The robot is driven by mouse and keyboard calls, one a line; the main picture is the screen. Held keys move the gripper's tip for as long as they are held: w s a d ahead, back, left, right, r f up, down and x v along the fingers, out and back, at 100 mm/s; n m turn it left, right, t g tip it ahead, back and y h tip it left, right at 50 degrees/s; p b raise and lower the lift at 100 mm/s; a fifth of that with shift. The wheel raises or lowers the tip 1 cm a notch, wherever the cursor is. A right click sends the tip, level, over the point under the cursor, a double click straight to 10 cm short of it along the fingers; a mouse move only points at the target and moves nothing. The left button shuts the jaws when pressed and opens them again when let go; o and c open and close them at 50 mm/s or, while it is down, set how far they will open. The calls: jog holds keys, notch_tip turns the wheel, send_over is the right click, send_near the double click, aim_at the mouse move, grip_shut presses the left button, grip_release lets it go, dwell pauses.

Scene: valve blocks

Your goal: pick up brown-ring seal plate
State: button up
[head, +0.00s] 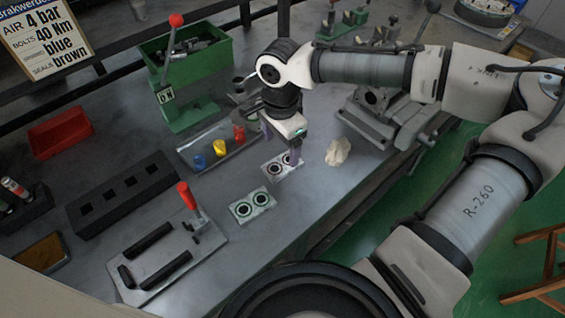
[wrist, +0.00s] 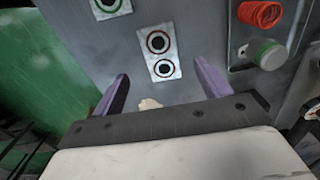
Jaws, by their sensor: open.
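The brown-ring seal plate (head: 282,165) is a small pale plate with two dark-centred rings, lying flat on the grey bench. In the wrist view the plate (wrist: 160,53) shows reddish-brown rings and lies just beyond the fingertips, between their lines. A second plate (head: 252,204) with greenish rings lies to its lower left; part of it (wrist: 110,7) shows at the wrist view's top edge. My gripper (wrist: 160,88) is open and empty, its purple fingers apart. In the head view my gripper (head: 280,146) is above and close to the brown-ring plate, partly covering it.
A crumpled pale rag (head: 338,151) lies right of the plate. A tray (head: 212,160) with blue, yellow and red parts is at the left. A metal fixture (head: 372,115) stands at the back right.

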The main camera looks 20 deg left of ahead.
aim_at(282, 164)
jog(key=shift+w+d+f+p, duration=0.15)
jog(key=shift+f+p, duration=0.2)
jog(key=shift+f, duration=1.3)
jog(key=shift+w+a+f+p, duration=0.1)
jog(key=shift+f+p, duration=0.2)
jog(key=shift+f, duration=1.35)
jog(key=shift+c, duration=0.2)
jog(key=c, duration=1.2)
jog(key=shift+o, duration=0.2)
notch_tip(282, 164, up, 20)
jog(key=b, duration=0.1)
jog(key=shift+b, duration=0.35)
